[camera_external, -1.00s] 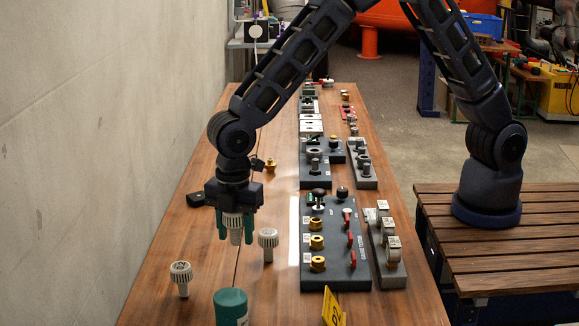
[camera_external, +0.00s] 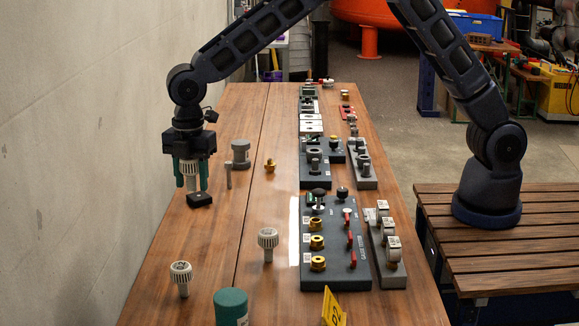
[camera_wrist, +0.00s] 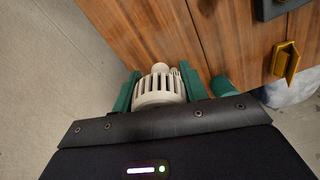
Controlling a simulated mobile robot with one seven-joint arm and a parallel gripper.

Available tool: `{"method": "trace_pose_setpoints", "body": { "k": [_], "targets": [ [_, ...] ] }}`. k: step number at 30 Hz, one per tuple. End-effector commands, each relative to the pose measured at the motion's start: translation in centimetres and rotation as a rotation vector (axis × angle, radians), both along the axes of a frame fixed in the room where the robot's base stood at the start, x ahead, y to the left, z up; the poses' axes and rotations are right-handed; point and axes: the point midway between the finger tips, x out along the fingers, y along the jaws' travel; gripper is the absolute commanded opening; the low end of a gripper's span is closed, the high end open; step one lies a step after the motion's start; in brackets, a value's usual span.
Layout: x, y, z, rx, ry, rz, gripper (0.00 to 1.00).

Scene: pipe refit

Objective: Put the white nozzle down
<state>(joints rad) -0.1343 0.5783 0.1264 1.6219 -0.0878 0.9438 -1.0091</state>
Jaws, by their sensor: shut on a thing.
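My gripper (camera_external: 192,187) hangs over the left side of the wooden table, its green fingers shut on a white ribbed nozzle (camera_external: 191,168). In the wrist view the nozzle (camera_wrist: 160,90) sits between the two green fingers, its ribbed cap near the palm. A small black block (camera_external: 199,201) is directly below the fingertips. I cannot tell whether the nozzle's lower end touches it. Two similar white nozzles stand upright on the table nearer the camera, one at the left (camera_external: 180,273) and one nearer the middle (camera_external: 268,240).
A grey cylinder (camera_external: 240,153) and a thin grey pin stand right of my gripper, with a brass fitting (camera_external: 270,165) beyond. A green cylinder (camera_external: 231,306) and a yellow sign (camera_external: 333,308) are at the front. Dark fitting panels (camera_external: 335,265) fill the table's right side. A wall runs along the left.

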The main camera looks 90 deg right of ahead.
Motion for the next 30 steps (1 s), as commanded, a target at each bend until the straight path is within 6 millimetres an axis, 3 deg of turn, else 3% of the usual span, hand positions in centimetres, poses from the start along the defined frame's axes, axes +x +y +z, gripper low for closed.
{"method": "trace_pose_setpoints", "body": {
  "k": [3, 8, 24, 30],
  "targets": [
    [1.2, -1.6, 0.0, 0.000, 0.000, 0.004, 0.21],
    [1.6, -2.1, -1.3, 0.000, 0.002, 0.009, 0.21],
    [1.6, -2.0, -12.7, 0.001, 0.002, 0.008, 0.21],
    [1.6, -2.1, -15.3, 0.000, 0.001, 0.007, 0.21]
  ]
}}
